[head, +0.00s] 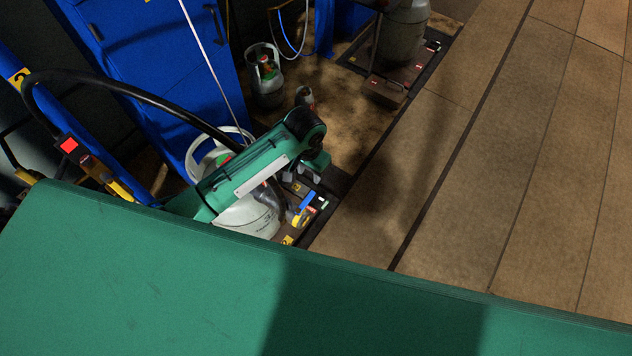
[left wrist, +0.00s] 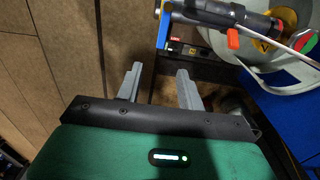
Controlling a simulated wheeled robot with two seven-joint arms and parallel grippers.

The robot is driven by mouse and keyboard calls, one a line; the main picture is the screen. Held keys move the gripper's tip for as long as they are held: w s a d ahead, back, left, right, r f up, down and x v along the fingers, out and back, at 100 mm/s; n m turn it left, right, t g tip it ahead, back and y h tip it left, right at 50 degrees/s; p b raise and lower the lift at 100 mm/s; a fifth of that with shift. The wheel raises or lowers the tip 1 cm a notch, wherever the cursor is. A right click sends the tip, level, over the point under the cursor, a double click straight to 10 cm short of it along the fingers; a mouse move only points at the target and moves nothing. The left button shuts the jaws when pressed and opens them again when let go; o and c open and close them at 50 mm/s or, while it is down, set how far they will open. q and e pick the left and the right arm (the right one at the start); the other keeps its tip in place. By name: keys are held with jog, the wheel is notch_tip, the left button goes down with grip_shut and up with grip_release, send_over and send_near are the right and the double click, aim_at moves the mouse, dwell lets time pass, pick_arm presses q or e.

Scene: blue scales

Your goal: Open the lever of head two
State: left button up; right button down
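The filling head (left wrist: 225,18) shows in the left wrist view at the upper right, over a pale gas cylinder (left wrist: 267,72). It has a dark body, a blue part at its left end and an orange tab. In the head view a blue lever (head: 307,201) shows low beside the white cylinder (head: 252,220), partly behind my arm. My left gripper (head: 303,172) is just above and beyond the lever in that picture. In the left wrist view my left gripper (left wrist: 160,82) has its two grey fingers apart with nothing between them. My right gripper is not in view.
A blue cabinet (head: 160,75) stands behind the cylinder. A yellow number 2 tag (head: 19,77) is on a blue post at the left. A small cylinder (head: 264,78) and a larger grey one (head: 402,35) stand further back. The tiled floor (head: 500,170) at right is clear.

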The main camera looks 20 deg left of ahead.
pick_arm(q)
jog(key=b, duration=0.1)
send_near(309, 197)
notch_tip(309, 197, down, 7)
jog(key=shift+w+r, duration=0.1)
jog(key=shift+f, duration=0.5)
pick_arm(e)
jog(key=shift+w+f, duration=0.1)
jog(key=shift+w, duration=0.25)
pick_arm(q)
grip_shut()
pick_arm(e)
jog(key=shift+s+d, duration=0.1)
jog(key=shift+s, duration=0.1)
